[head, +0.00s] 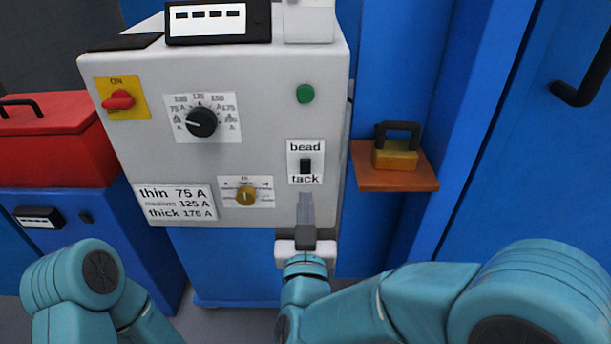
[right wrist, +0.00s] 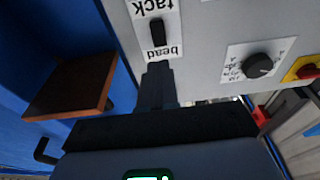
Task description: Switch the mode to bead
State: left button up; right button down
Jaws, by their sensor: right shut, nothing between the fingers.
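The mode switch (head: 305,166) is a small black toggle on a white label plate, with "bead" printed above it and "tack" below. I cannot tell which way its lever is set. In the right wrist view the switch (right wrist: 158,34) appears upside down, just beyond my fingertips. My right gripper (head: 305,198) is shut and empty, pointing up at the panel just below the "tack" word. Its shut fingers also show in the right wrist view (right wrist: 158,75), close to the "bead" word in the picture. My left gripper is out of view; only links of that arm show.
The grey panel (head: 250,110) also carries a red knob (head: 119,99), a black dial (head: 202,122), a green button (head: 305,94) and a brass knob (head: 246,196). A wooden shelf (head: 395,183) holding a brass padlock-like block (head: 396,155) juts out to the right. A red box (head: 50,145) stands left.

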aim_at(305, 163)
jog(key=w, duration=0.2)
jog(key=w+r, duration=0.1)
jog(key=w, duration=0.4)
jog(key=shift+w+r+b, duration=0.15)
jog(key=shift+b, duration=0.25)
jog(key=r+p, duration=0.1)
jog(key=p, duration=0.1)
jog(key=r+g+p, duration=0.1)
jog(key=p, duration=0.2)
jog(key=shift+w+r+g, duration=0.15)
jog(key=shift+w+g, duration=0.15)
jog(key=shift+d+f+b, duration=0.1)
jog(key=shift+f+b, duration=0.25)
jog(key=shift+f, duration=0.25)
